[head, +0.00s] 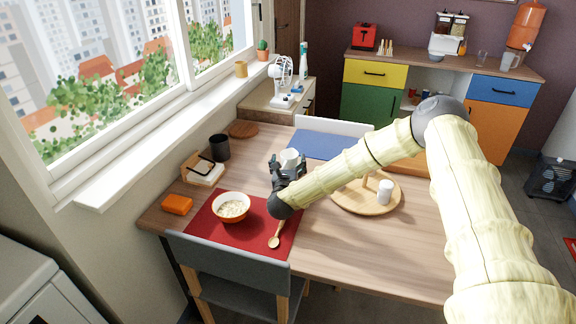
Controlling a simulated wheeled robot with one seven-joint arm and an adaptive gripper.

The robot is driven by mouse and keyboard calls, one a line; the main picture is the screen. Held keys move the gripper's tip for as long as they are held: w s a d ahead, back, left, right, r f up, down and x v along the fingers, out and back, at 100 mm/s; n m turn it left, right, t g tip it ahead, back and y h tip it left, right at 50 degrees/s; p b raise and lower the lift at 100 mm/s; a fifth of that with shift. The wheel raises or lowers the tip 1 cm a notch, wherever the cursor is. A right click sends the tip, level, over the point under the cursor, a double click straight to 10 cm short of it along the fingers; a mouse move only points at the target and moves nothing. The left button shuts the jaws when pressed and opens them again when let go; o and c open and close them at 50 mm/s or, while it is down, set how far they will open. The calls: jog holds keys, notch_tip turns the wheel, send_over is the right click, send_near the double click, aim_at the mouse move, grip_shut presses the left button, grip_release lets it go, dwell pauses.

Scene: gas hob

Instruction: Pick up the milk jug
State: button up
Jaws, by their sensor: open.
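A small white jug (290,159) stands on the wooden table, just beyond my gripper. I take it to be the milk jug; its lower part is hidden behind the gripper, and its handle is not clear. My gripper (287,166) is open, its fingers pointing away toward the jug. The fingers look to be at or around the jug's near side; I cannot tell whether they touch it.
A red mat (255,240) carries a cereal bowl (231,208) and a wooden spoon (275,236). A round wooden tray (350,206) with a white cup (385,191) is to the right. A black cup (219,147) and napkin holder (203,171) stand left. A blue mat (322,146) lies behind.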

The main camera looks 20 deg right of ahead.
jog(key=shift+w+d, duration=0.15)
jog(key=shift+w, duration=0.15)
jog(key=shift+c, duration=0.2)
jog(key=c, duration=1.2)
jog(key=shift+r, duration=0.1)
